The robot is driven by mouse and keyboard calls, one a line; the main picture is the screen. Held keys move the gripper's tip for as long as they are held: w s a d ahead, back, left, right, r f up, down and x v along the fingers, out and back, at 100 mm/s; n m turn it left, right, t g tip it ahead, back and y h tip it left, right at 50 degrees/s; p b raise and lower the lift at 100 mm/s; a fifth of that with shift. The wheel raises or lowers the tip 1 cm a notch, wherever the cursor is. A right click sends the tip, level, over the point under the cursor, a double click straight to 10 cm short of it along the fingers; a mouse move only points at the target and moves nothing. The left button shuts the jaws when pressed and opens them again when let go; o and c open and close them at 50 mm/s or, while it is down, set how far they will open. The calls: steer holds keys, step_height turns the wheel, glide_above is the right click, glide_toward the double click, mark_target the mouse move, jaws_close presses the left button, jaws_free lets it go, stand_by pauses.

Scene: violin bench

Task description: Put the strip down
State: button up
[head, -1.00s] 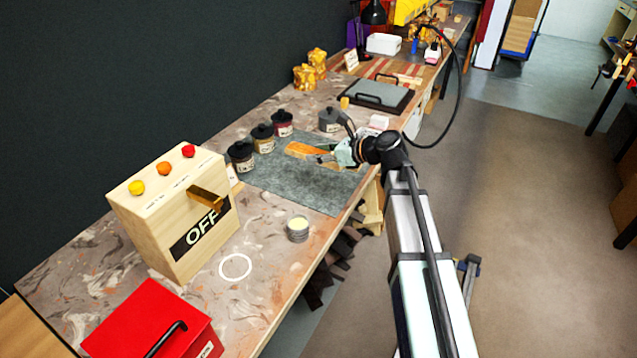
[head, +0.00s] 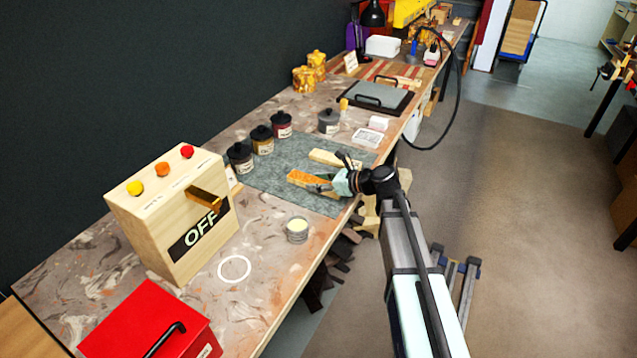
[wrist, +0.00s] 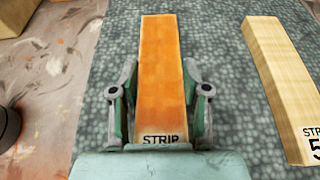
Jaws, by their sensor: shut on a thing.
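An orange-stained wooden strip (wrist: 161,70) lies between the fingers of my gripper (wrist: 161,105) in the wrist view, its end marked "STRIP" near the palm. In the head view the orange strip (head: 305,180) is over the grey-green mat (head: 262,185), with my gripper (head: 328,183) at its right end. The gripper is shut on it. I cannot tell whether the strip touches the mat. A pale strip (wrist: 282,80), marked with a 5, lies apart to the right in the wrist view; it also shows in the head view (head: 338,158).
Several dark lidded jars (head: 262,138) stand along the mat's back edge. A wooden box with an "OFF" lever (head: 180,220), an open tin (head: 297,230) and a red box (head: 150,325) are nearer. The mat's front left part is clear.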

steer(key=o, duration=1.2)
steer(key=shift+f, duration=0.15)
steer(key=shift+s+d+r, duration=0.15)
steer(key=shift+d+r, duration=0.05)
steer(key=shift+r, duration=0.1)
steer(key=v, duration=1.1)
steer(key=shift+s+d+r, duration=0.1)
steer(key=shift+d+r, duration=0.05)
steer(key=shift+r, duration=0.05)
